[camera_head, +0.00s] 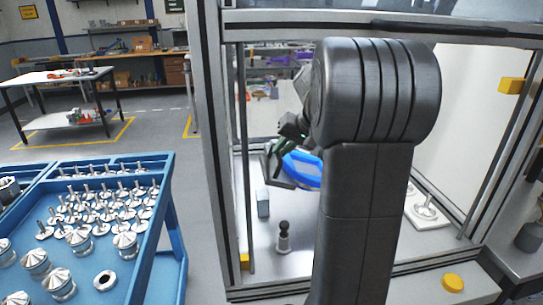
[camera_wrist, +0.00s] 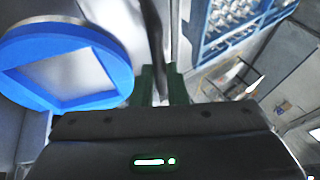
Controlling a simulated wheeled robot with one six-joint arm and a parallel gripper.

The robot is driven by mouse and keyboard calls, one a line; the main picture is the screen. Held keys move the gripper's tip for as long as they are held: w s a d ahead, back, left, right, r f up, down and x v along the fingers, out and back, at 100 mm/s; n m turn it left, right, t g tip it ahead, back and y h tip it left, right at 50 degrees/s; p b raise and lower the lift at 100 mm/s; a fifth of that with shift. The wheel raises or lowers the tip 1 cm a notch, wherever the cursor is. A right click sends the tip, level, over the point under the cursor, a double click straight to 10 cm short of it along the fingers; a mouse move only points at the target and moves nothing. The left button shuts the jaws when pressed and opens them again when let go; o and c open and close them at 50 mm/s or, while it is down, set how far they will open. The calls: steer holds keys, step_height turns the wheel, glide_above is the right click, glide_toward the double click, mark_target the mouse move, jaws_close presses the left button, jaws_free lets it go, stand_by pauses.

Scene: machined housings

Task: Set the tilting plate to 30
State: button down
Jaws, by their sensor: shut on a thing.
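The tilting plate (camera_head: 303,172) is a blue disc inside the framed enclosure, partly hidden behind my arm. In the wrist view the blue plate (camera_wrist: 112,62), with a pale square in its middle, fills the left side and looks tilted. A dark bar (camera_wrist: 155,40) runs down from the top of the wrist view to between the green fingers of my gripper (camera_wrist: 162,84). My gripper is shut on this dark bar, just to the right of the plate. In the head view my gripper (camera_head: 283,146) is at the plate's left side. I see no readable angle scale.
A grey block (camera_head: 263,203) and a black-knobbed post (camera_head: 284,238) stand on the enclosure floor. A metal part on a white base (camera_head: 426,211) is at right. Enclosure posts (camera_head: 213,150) flank the opening. A blue cart (camera_head: 150,235) with metal parts stands outside left.

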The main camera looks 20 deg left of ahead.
steer(key=shift+y, duration=0.3)
steer(key=r, duration=0.1)
steer(key=w+d+r+p, duration=0.1)
steer(key=d+r, duration=0.1)
steer(key=shift+w+d, duration=0.15)
steer(key=shift+w, duration=0.1)
steer(key=shift+w+d+r+p, duration=0.25)
steer(key=shift+d+r+p, duration=0.15)
steer(key=shift+p, duration=0.05)
steer(key=c, duration=1.8)
jaws_free()
steer(key=shift+c, duration=0.2)
steer(key=o, duration=0.4)
steer(key=shift+w+d, duration=0.1)
steer(key=shift+d, duration=0.15)
